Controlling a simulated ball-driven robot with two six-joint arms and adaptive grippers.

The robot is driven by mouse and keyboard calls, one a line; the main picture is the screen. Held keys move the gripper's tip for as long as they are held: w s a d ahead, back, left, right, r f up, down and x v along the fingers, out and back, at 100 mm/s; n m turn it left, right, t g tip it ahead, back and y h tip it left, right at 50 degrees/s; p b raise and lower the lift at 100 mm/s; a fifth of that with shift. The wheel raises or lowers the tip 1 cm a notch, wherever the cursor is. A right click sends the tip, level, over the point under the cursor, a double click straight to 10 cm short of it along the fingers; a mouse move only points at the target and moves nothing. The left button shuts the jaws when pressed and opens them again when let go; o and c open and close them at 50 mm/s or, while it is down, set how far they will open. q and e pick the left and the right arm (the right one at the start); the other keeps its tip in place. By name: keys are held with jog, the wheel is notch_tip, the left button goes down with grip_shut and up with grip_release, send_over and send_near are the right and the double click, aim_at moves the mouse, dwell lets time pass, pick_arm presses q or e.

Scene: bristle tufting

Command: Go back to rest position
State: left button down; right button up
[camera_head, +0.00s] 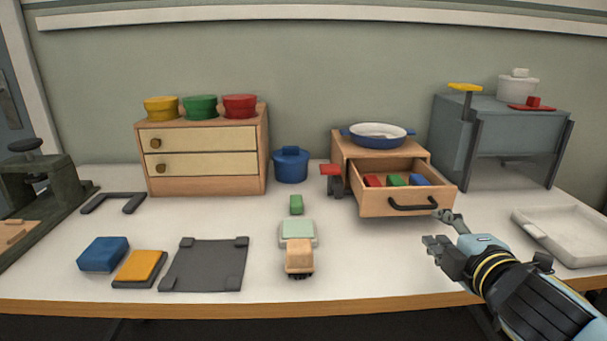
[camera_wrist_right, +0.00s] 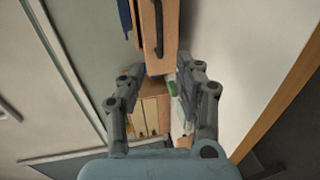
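My right gripper (camera_head: 434,229) is open, with its two fingers spread. It is in front of the small wooden cabinet on the right, just beside the handle end of the pulled-out drawer (camera_head: 408,204). In the right wrist view the fingers (camera_wrist_right: 163,72) are apart with nothing gripped between them, and the drawer front with its dark handle (camera_wrist_right: 157,22) is ahead of them. A red, a green and a blue block (camera_head: 420,179) lie in the open drawer. My left gripper is not in view.
A blue-rimmed pan (camera_head: 378,134) sits on the cabinet. A white tray (camera_head: 562,238) lies right of my right arm. A grey stand (camera_head: 490,135) is behind.

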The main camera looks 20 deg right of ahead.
jog(key=s+a+f+m+g+y, duration=0.1)
jog(key=s+a+f+m+g, duration=0.15)
jog(key=s+m+g, duration=0.4)
jog(key=s+a+f+m+g+y, duration=0.1)
jog(key=s+a+f+m+g, duration=0.15)
jog(key=s, duration=0.65)
jog(key=s+a+f+m+g+y, duration=0.1)
jog(key=s+a+f+m+g, duration=0.15)
jog(key=s+a+m, duration=0.4)
jog(key=s+d+f+g, duration=0.1)
jog(key=s+d+f, duration=0.15)
jog(key=f, duration=0.95)
jog(key=s+d+f+g, duration=0.1)
jog(key=d+f, duration=0.2)
jog(key=f, duration=0.9)
jog(key=s+d+f, duration=0.1)
jog(key=s+f, duration=1.5)
jog(key=s, duration=0.3)
jog(key=shift+f+n+g, duration=0.3)
jog(key=shift+n+g, duration=0.05)
jog(key=shift+g, duration=0.1)
